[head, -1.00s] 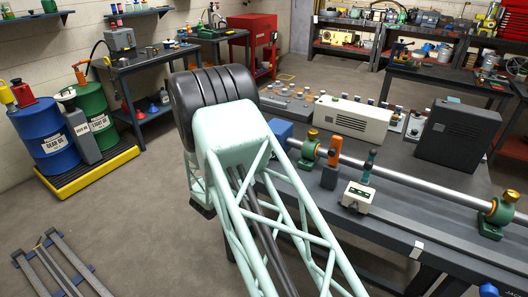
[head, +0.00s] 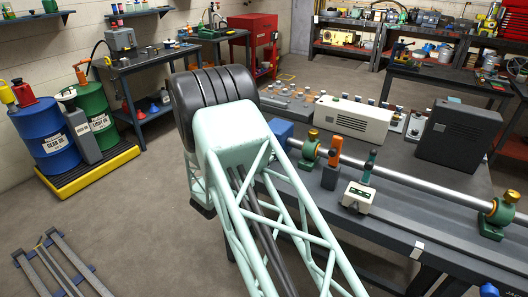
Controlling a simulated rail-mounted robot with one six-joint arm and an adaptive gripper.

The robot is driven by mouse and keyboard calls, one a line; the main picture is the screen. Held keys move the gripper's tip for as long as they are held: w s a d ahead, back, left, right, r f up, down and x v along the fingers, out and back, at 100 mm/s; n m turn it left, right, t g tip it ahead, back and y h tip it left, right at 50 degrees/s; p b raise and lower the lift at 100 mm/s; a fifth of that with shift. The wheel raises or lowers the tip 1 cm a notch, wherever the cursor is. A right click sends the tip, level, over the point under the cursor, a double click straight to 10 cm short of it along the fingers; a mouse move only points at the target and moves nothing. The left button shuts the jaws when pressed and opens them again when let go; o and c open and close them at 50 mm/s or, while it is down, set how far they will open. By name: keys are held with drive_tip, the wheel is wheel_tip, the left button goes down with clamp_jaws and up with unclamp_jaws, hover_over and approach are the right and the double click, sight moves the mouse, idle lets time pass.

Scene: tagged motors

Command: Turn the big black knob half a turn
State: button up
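I cannot make out a big black knob in the head view. The mint-green lattice link and black ribbed joint of my own arm fill the middle and hide part of the bench behind. My gripper is not in view. A dark grey workbench (head: 440,234) runs across the right side. On its far part, a row of small capped pieces (head: 290,106) stands partly behind my arm; their details are too small to tell.
The bench carries a cream vented box (head: 352,119), a dark grey box (head: 459,133), and a steel shaft (head: 420,184) in green bearing stands. Blue (head: 50,146) and green (head: 93,116) drums stand at left. Floor between the drums and the bench is clear.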

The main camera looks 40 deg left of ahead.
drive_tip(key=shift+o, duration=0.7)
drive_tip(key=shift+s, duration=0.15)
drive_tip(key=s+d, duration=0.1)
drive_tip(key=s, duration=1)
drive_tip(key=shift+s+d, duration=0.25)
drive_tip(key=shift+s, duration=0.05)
